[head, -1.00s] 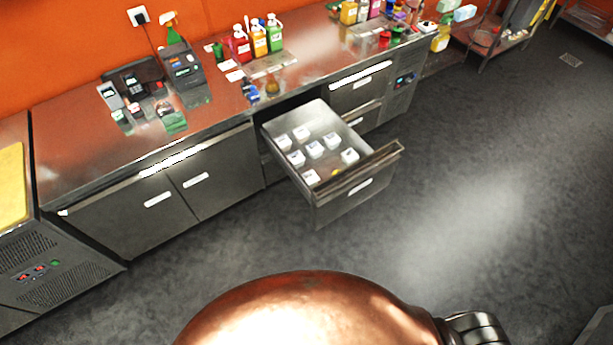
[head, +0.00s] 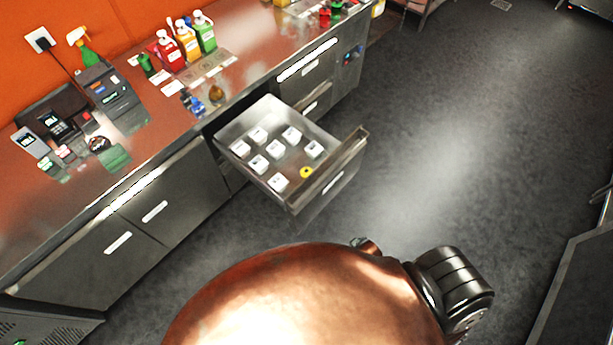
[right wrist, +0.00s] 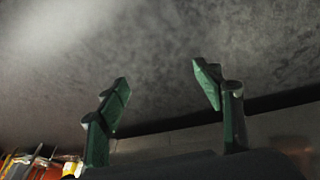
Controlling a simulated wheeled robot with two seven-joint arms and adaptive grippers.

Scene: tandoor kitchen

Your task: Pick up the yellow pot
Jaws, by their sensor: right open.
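A small round yellow pot (head: 306,172) sits in the open drawer (head: 240,116), near the drawer's front panel, in the head view. Several small white square containers (head: 278,182) stand in the drawer to its left and behind it. My right gripper (right wrist: 160,82) is open in the right wrist view, its two green fingers spread with nothing between them. Dark grey floor lies beyond the fingers. The right gripper's fingers do not show in the head view, and the yellow pot cannot be made out in the right wrist view. My left gripper is in neither view.
A steel counter (head: 160,138) runs above the drawer, with a card terminal, a register (head: 108,92), a spray bottle (head: 84,46) and coloured bottles (head: 187,40). The drawer juts into the aisle. The floor (head: 440,130) to its right is clear.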

